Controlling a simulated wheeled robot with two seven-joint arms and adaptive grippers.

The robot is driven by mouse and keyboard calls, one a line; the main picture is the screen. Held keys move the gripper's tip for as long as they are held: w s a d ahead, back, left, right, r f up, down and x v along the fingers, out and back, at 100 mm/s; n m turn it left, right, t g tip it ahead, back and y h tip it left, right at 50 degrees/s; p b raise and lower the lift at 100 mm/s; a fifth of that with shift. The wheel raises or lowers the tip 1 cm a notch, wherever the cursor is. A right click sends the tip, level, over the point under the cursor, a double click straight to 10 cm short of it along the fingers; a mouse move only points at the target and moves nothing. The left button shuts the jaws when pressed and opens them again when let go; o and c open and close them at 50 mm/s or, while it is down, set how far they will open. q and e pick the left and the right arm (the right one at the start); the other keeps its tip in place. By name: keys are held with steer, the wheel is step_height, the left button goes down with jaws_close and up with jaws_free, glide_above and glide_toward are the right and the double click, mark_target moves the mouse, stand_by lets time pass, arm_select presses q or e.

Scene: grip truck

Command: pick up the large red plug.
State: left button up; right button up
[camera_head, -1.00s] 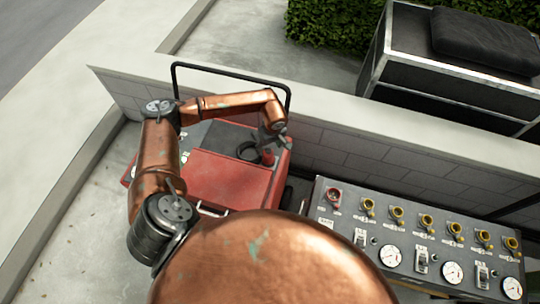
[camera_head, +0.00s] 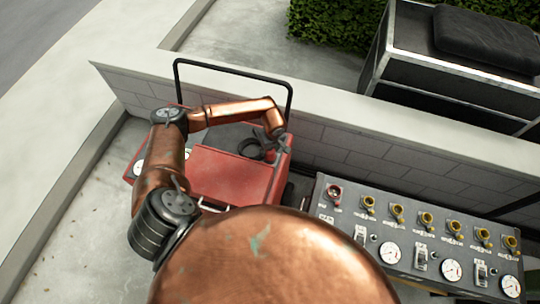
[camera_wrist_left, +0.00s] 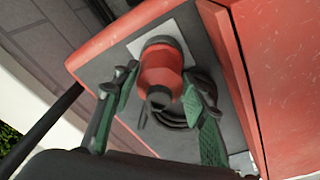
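The large red plug (camera_wrist_left: 160,72) stands on the dark recessed end of a red machine in the left wrist view, with a dark tip facing the camera. In the head view the plug (camera_head: 270,156) shows only as a small red piece, partly hidden by my gripper. My left gripper (camera_wrist_left: 162,88) is open, with one green-padded finger on each side of the plug. A small gap shows at the left finger; contact at the right one is unclear. In the head view the left gripper (camera_head: 279,146) is just above the plug. My right gripper is not in view.
A coiled black cable (camera_head: 250,148) lies beside the plug. The red machine (camera_head: 225,176) has a black tube handle (camera_head: 230,71) behind it. A low block wall (camera_head: 350,145) runs behind. A grey control panel (camera_head: 405,235) with gauges and yellow-ringed sockets stands at the right.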

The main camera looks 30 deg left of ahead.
arm_select(q)
steer(key=c, duration=1)
steer(key=shift+o, duration=0.2)
